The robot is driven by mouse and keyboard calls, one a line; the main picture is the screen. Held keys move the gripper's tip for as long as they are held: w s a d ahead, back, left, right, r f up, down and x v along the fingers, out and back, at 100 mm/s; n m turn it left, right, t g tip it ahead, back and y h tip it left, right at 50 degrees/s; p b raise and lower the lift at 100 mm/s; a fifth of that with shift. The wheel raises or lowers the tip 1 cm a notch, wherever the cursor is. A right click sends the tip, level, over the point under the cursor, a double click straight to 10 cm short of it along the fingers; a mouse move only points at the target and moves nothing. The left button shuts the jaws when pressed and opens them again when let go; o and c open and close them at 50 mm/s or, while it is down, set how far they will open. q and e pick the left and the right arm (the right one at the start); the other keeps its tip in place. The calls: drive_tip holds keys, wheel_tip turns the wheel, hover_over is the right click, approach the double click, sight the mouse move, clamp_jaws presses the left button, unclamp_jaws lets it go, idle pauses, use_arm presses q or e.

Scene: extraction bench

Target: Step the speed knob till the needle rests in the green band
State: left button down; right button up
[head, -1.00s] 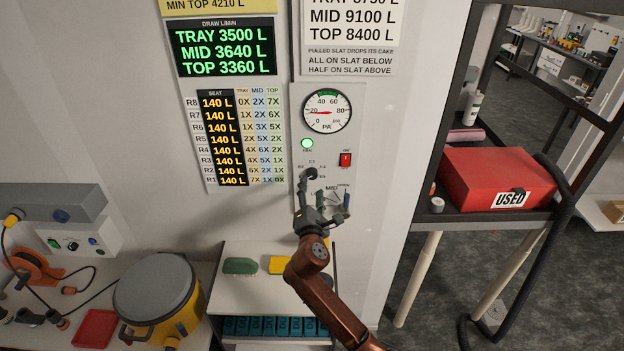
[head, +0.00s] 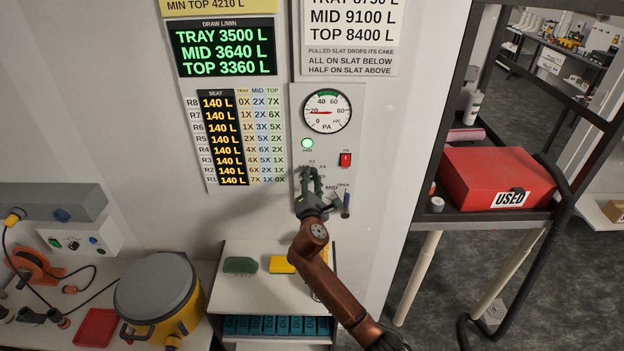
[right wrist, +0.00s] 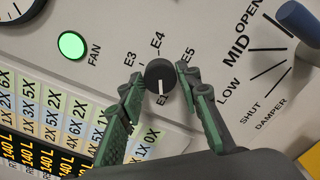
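The speed knob (right wrist: 160,78) is a round black dial with a white pointer line in the right wrist view. Its pointer aims down the picture at a partly hidden E label; E3, E4 and E5 are readable around it. My right gripper (head: 309,182) is at the panel, its green-grey fingers on either side of the knob. In the right wrist view a gap shows by the left finger; whether the right finger touches I cannot tell. The gauge (head: 327,111) has a red needle pointing left, near 20, outside the green band (head: 327,93) at the top. My left gripper is not in view.
A lit green fan lamp (right wrist: 72,45) and a red switch (head: 345,160) are on the same panel (head: 350,135). The blue damper lever (right wrist: 298,20) stands close to the right of the knob. A red box (head: 495,178) sits on a rack further right.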

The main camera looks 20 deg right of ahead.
drive_tip(key=c, duration=0.7)
drive_tip(key=m+b, duration=0.2)
drive_tip(key=m, duration=0.3)
drive_tip(key=shift+f+m, duration=0.1)
drive_tip(key=shift+m, duration=0.2)
drive_tip(key=m+b, duration=0.2)
drive_tip(key=m, duration=0.4)
idle(0.5)
drive_tip(key=o, duration=1.2)
drive_tip(key=shift+c, duration=0.2)
